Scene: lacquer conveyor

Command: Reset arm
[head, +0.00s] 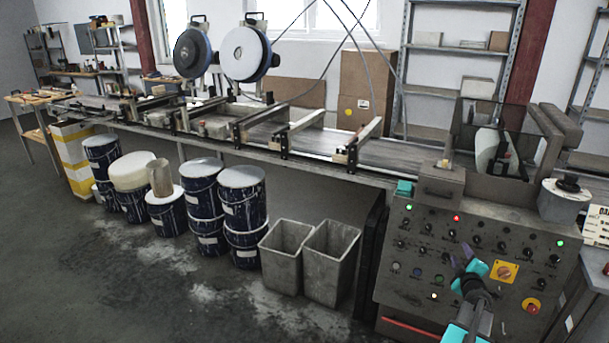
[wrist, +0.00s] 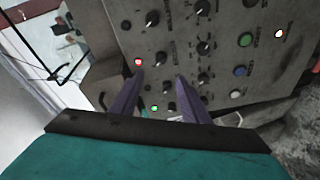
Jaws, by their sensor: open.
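My gripper (head: 466,256) shows at the lower right of the head view, in front of the control panel (head: 398,286). Its two purple fingers also show in the wrist view (wrist: 158,88), apart from each other, with nothing between them. The panel (wrist: 125,52) behind them carries black knobs, coloured buttons and lit lamps. Whether the fingertips touch the panel cannot be told; they appear to be in front of it. My arm comes up from the bottom edge of the head view.
A long conveyor (head: 365,174) runs from the panel to the far left. Two grey bins (head: 330,262) and several dark blue cans (head: 245,212) stand under it. A red emergency button (head: 531,306) sits at the panel's right. The floor (head: 110,290) at front left is clear.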

